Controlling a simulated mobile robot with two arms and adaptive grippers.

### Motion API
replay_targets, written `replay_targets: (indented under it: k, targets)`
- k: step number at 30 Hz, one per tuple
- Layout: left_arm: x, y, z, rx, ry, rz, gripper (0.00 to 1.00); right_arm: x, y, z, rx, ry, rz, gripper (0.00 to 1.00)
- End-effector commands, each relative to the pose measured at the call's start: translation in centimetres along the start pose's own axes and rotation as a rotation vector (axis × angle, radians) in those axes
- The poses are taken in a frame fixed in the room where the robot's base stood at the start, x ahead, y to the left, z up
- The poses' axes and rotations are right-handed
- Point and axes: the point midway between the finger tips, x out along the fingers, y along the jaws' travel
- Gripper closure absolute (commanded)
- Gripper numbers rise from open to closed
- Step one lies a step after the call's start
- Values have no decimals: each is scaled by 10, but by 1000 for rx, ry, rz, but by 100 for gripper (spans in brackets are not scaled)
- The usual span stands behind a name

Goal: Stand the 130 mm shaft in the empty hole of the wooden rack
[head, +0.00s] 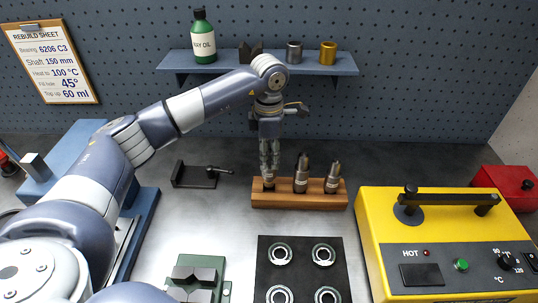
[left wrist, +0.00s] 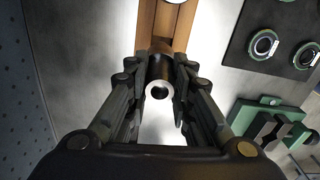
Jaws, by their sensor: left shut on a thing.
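The wooden rack (head: 300,201) stands on the bench in the middle of the head view. Two dark shafts with shiny steps stand upright in it, one in the middle (head: 301,175) and one at the right end (head: 333,178). My left gripper (head: 269,174) points straight down at the rack's left end. It is shut on a shaft (left wrist: 159,74), whose round end faces the left wrist camera. The shaft's lower part meets the rack's left end in the head view; I cannot tell how deep it sits. The fingers hide much of it. My right gripper is not in view.
A yellow heater (head: 440,240) stands to the right of the rack. A black plate with bearing rings (head: 300,262) and a green V-block (head: 196,275) lie in front. A black clamp (head: 200,175) is to the left. A shelf (head: 258,64) hangs behind the arm.

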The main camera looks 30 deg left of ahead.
Motion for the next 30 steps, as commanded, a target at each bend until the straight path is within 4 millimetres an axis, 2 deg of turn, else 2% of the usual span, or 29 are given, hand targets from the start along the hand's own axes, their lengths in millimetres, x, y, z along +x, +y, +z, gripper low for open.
replay_targets:
  k: [30]
  targets:
    - [0,0,0,0,-2,2,100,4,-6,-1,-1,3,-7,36]
